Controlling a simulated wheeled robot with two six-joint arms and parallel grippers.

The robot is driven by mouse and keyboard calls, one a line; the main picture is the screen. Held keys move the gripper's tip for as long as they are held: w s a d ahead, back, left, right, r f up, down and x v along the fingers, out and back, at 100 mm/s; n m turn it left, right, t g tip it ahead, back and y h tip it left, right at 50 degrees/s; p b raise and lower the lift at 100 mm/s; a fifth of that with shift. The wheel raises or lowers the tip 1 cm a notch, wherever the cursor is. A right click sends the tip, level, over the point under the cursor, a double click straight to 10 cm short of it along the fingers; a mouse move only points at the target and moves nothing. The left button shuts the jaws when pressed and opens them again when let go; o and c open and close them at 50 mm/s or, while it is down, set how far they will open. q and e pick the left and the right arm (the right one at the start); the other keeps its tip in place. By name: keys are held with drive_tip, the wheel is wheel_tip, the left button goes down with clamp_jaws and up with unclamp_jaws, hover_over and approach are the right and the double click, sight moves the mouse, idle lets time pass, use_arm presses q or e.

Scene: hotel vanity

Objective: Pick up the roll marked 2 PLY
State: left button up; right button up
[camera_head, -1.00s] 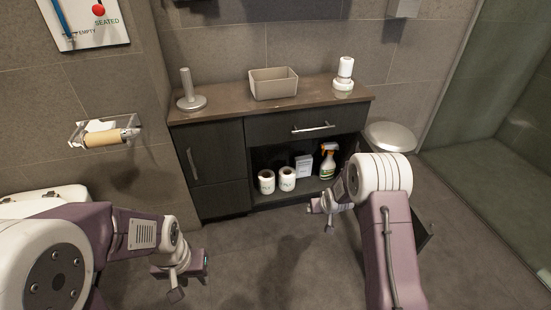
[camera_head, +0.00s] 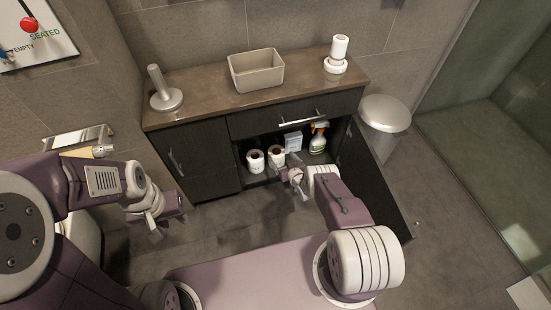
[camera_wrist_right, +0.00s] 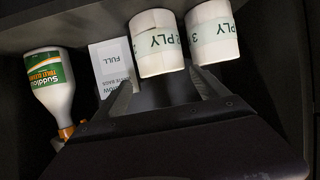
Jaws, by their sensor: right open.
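Two white rolls stand side by side on the cabinet's open shelf, a left one (camera_head: 255,161) and a right one (camera_head: 277,156). The right wrist view is upside down; there the roll beside the box (camera_wrist_right: 156,45) and the outer roll (camera_wrist_right: 212,32) both show PLY lettering. My right gripper (camera_head: 295,184) is open and empty in front of the shelf. In the wrist view its fingers (camera_wrist_right: 163,92) point at the roll beside the box, apart from it. My left gripper (camera_head: 168,222) is open and empty, left of the cabinet front.
The open cabinet door (camera_head: 375,180) flanks the right side. A bin (camera_head: 384,115) stands right.

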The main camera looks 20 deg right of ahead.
sight(280, 158)
drive_tip(key=shift+w+a+f+b, duration=0.1)
drive_tip(key=shift+w+f+b, duration=0.7)
drive_tip(key=shift+b, duration=0.3)
drive_tip(key=shift+w+r, duration=0.1)
drive_tip(key=shift+r, duration=0.2)
drive_tip(key=w+f+b, duration=0.1)
drive_tip(key=b, duration=0.2)
drive_tip(key=f+b, duration=0.1)
drive_tip(key=b, duration=0.2)
drive_tip(key=shift+w+a, duration=0.2)
drive_tip(key=shift+w, duration=0.2)
drive_tip(key=w+b, duration=0.1)
drive_tip(key=b, duration=0.6)
drive_tip(key=shift+a+b, duration=0.15)
drive_tip(key=shift+b, duration=0.25)
drive_tip(key=shift+b+x, duration=0.7)
drive_tip(key=shift+x, duration=0.05)
drive_tip(key=shift+w+r, duration=0.2)
use_arm(q)
wheel_tip(280, 158, down, 19)
use_arm(e)
drive_tip(key=shift+r, duration=0.1)
drive_tip(key=c, duration=1.2)
drive_tip(key=shift+o, duration=0.2)
